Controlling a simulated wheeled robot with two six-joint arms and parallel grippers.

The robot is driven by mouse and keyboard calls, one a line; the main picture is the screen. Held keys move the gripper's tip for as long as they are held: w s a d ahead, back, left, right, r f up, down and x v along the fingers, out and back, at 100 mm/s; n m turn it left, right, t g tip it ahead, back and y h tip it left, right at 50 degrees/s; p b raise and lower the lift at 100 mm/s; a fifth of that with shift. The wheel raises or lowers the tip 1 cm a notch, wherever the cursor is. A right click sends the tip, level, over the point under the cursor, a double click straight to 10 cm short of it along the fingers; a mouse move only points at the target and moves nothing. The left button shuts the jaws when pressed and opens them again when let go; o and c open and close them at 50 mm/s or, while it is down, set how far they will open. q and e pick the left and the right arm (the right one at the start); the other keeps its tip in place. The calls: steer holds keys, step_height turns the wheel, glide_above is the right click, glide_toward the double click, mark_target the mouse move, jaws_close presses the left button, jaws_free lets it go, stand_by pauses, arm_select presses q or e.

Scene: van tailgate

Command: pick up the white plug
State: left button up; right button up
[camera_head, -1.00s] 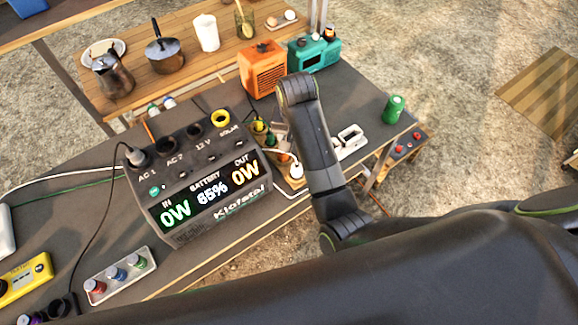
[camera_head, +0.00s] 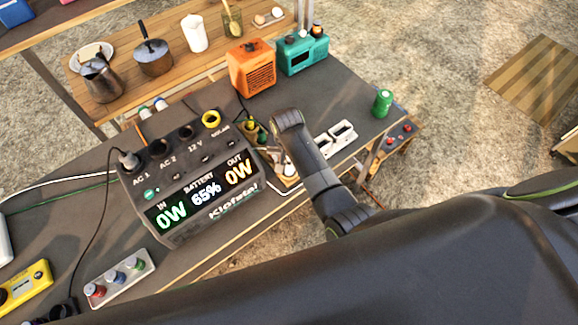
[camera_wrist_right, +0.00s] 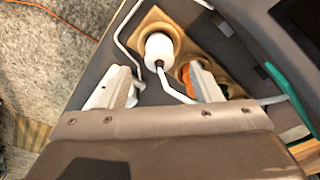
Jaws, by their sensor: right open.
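The white plug (camera_wrist_right: 158,47) sits upright in a round hole of a wooden holder (camera_wrist_right: 183,48) in the right wrist view, with a white cable running from its dark end. In the head view the plug (camera_head: 290,169) shows small beside my right forearm, partly hidden. My right gripper (camera_wrist_right: 160,72) is open, its two pale fingers apart on either side of the plug's line, with the plug just beyond and between the tips. Nothing is held. In the head view the arm mostly covers this gripper. My left gripper is out of view.
White sockets (camera_head: 342,132) and a green can (camera_head: 382,103) lie to the right. An orange box (camera_head: 251,68) and a teal radio (camera_head: 303,53) stand behind.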

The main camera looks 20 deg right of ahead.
mark_target(289, 162)
steer(key=shift+w+d+f, duration=0.1)
steer(key=shift+f, duration=1.15)
steer(key=shift+w+d+f, duration=0.1)
steer(key=shift+f, duration=1.1)
steer(key=shift+c, duration=0.5)
steer(key=c, duration=1)
